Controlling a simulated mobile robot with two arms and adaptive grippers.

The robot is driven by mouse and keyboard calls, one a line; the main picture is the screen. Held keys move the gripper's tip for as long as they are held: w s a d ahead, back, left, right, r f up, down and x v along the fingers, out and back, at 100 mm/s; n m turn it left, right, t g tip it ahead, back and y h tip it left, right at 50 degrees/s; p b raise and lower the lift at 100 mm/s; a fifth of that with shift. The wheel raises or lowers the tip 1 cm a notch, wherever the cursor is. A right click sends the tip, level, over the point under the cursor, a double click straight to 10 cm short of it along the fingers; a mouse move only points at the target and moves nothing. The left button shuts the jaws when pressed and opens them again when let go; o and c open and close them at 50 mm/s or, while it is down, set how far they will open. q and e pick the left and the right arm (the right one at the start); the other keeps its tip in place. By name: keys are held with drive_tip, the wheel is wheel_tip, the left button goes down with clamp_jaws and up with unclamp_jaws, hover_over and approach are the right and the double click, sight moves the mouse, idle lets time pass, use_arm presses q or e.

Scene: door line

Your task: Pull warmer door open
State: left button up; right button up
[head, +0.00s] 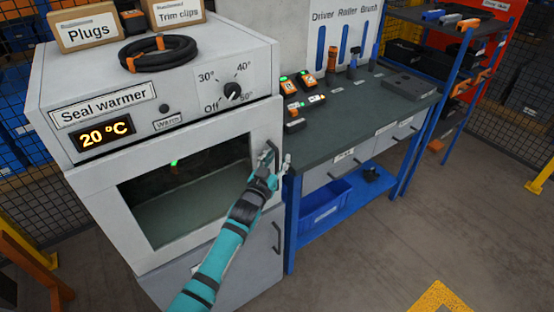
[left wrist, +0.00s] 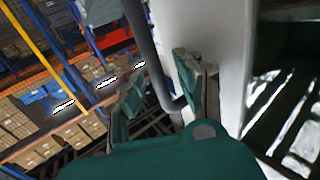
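The seal warmer (head: 165,90) is a white cabinet with a display reading 20 °C. Its white door (head: 100,185) has a dark window and looks shut. The grey door handle (head: 270,157) is a vertical bar at the door's right edge. It also shows as a dark bar in the left wrist view (left wrist: 152,55). My left gripper (head: 270,172) is at the handle, its teal arm crossing the window's right side. In the left wrist view, its fingers (left wrist: 160,85) are apart on either side of the bar, with visible gaps. My right gripper is not in view.
A black cable coil (head: 158,52) and boxes labelled Plugs (head: 88,33) and Trim clips (head: 178,12) sit on the warmer. A dark workbench (head: 350,115) with tools stands close on the right. A drawer or cabinet front lies below the door.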

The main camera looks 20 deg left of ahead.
use_arm(q)
clamp_jaws()
idle(0.3)
